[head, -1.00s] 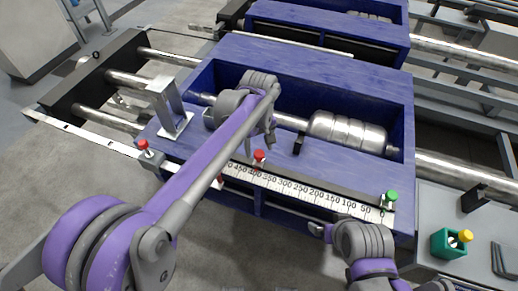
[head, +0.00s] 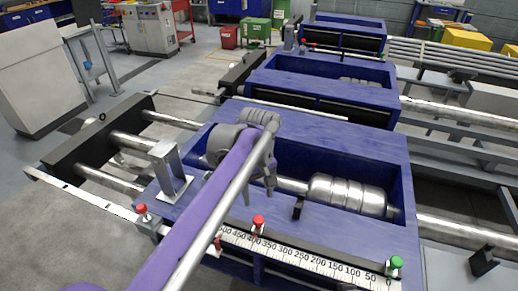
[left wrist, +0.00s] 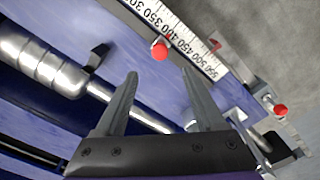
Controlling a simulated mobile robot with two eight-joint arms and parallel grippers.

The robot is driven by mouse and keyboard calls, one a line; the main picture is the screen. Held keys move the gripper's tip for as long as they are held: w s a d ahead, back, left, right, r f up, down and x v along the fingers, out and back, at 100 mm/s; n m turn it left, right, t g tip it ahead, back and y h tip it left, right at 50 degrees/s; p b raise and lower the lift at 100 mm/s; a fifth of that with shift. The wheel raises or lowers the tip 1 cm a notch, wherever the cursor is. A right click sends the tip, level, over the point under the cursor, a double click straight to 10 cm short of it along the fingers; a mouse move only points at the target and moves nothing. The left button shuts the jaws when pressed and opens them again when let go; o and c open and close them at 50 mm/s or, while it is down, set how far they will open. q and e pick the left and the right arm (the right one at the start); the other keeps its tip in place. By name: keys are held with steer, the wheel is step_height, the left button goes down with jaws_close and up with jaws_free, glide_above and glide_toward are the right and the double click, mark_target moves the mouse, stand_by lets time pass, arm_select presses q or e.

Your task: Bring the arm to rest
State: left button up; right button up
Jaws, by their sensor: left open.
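My left arm reaches in from the bottom of the head view, over the blue runout table (head: 385,238). My left gripper (head: 270,184) hangs above the long recess of the table, left of the ribbed metal roller (head: 345,193). In the left wrist view my left gripper (left wrist: 160,75) has its two fingers spread, with nothing between the tips. The roller's shaft (left wrist: 140,115) passes behind the fingers there. My right gripper is outside both current views.
A numbered scale (head: 300,258) runs along the table's front edge, with red knobs (head: 258,221) and a green knob (head: 396,262). An upright metal bracket (head: 168,168) stands left of my gripper. More blue units stand behind. Grey floor lies to the left.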

arm_select(q)
steer(key=s+a+f+m+t+p, duration=0.1)
steer(key=s+a+f, duration=0.3)
steer(key=s+a, duration=0.4)
steer(key=s+a+f+m+t+p, duration=0.1)
steer(key=s+a+f+m+t, duration=0.3)
steer(key=s+a, duration=0.5)
steer(key=s, duration=0.4)
steer(key=shift+s+f+p, duration=0.2)
steer(key=shift+s+p, duration=0.05)
steer(key=shift+p, duration=0.05)
stand_by(2.1)
